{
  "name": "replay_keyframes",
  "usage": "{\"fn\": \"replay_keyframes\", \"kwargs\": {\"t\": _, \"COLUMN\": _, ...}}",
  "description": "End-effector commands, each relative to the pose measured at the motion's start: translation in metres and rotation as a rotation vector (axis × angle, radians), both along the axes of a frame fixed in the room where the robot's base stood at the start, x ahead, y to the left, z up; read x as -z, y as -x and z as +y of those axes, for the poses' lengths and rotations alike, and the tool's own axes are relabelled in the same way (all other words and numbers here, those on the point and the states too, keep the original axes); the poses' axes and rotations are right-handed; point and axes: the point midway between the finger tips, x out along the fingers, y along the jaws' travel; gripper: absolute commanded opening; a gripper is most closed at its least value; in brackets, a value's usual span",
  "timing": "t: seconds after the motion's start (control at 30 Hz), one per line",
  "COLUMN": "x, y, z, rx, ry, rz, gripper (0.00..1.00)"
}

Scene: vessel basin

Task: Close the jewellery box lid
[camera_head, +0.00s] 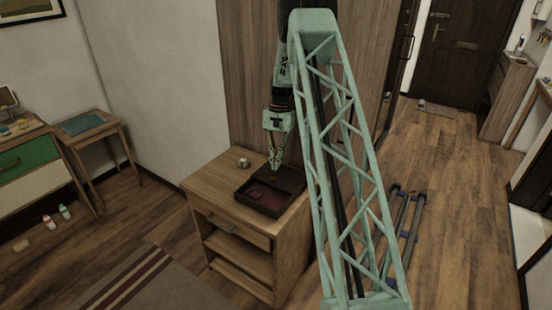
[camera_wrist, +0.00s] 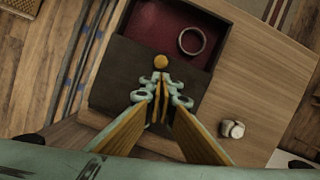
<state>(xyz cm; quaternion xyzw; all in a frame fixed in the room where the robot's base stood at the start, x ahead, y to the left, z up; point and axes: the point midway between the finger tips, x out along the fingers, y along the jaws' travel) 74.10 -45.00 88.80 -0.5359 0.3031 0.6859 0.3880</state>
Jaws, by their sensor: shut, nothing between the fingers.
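The dark jewellery box (camera_head: 240,195) stands on the wooden cabinet, partly open in the head view. Its reddish interior (camera_wrist: 150,22) shows in the wrist view with a ring-shaped bracelet (camera_wrist: 192,41) inside. The dark lid (camera_wrist: 118,75) covers the part of the box nearer my gripper in that view. A round brass-coloured knob (camera_wrist: 160,61) shows by the lid's edge towards the open part. My gripper (camera_head: 273,167) is shut and empty above the lid. In the wrist view its fingertips (camera_wrist: 160,80) appear just short of the knob; contact cannot be told.
The cabinet top (camera_head: 208,182) has free room left of the box. A wood-panelled surface (camera_head: 245,100) rises behind the cabinet.

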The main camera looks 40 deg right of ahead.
Motion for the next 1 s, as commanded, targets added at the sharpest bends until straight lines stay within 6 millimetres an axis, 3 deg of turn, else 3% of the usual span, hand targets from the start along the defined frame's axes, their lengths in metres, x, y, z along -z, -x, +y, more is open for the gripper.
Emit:
{"fn": "replay_keyframes", "kwargs": {"t": 0.3, "x": 0.025, "y": 0.004, "z": 0.006, "rx": 0.000, "ry": -0.001, "rz": 0.002, "gripper": 0.00}}
{"fn": "replay_keyframes", "kwargs": {"t": 0.8, "x": 0.027, "y": 0.004, "z": 0.006, "rx": 0.001, "ry": -0.001, "rz": 0.001, "gripper": 0.00}}
{"fn": "replay_keyframes", "kwargs": {"t": 1.0, "x": 0.027, "y": 0.017, "z": 0.001, "rx": 0.023, "ry": -0.001, "rz": 0.001, "gripper": 0.00}}
